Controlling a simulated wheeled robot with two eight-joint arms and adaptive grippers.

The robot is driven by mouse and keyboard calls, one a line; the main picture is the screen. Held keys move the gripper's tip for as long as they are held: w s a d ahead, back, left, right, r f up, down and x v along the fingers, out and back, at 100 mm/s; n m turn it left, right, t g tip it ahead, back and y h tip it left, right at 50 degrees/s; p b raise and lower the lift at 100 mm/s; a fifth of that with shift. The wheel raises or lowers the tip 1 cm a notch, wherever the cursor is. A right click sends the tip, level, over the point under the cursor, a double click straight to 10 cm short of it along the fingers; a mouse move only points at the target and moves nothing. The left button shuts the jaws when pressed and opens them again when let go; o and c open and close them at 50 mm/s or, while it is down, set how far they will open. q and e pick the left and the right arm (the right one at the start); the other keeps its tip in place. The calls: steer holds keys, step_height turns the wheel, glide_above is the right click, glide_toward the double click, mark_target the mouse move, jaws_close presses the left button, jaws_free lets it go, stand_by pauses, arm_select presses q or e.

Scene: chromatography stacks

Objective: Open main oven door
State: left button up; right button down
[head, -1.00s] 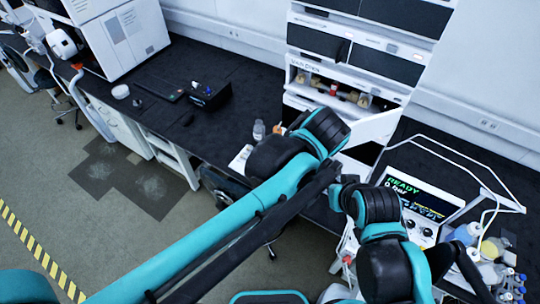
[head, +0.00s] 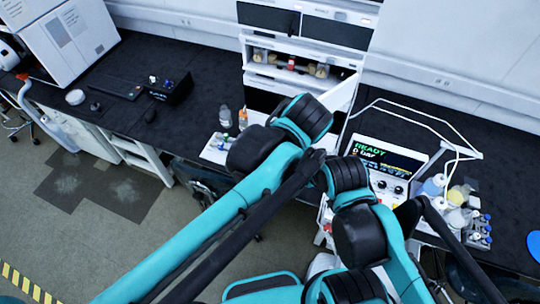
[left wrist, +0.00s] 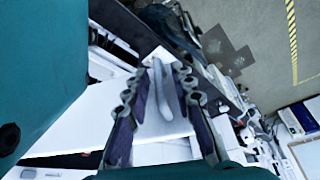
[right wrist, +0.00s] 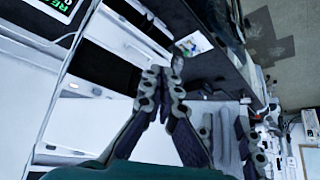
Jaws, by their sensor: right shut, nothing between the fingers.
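The main oven (head: 248,66) is in the tall white stack in the head view, its bay open with several small bottles inside. Its white door (head: 343,93) stands swung out at the bay's right side. The door's white face also fills much of the left wrist view (left wrist: 85,120). A grey bar handle (left wrist: 166,95) lies between the fingers of my left gripper (left wrist: 168,68); whether they press on it is unclear. My right gripper (right wrist: 164,75) is shut and empty, in front of the white panel. In the head view both grippers are hidden behind my arms.
A control unit reading READY (head: 385,165) stands right of the stack, beside bottles (head: 455,205) and a white tube frame. Small bottles (head: 225,118) stand on the bench left of the stack.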

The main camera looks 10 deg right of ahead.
arm_select(q)
step_height(320, 180, up, 10)
stand_by(0.7)
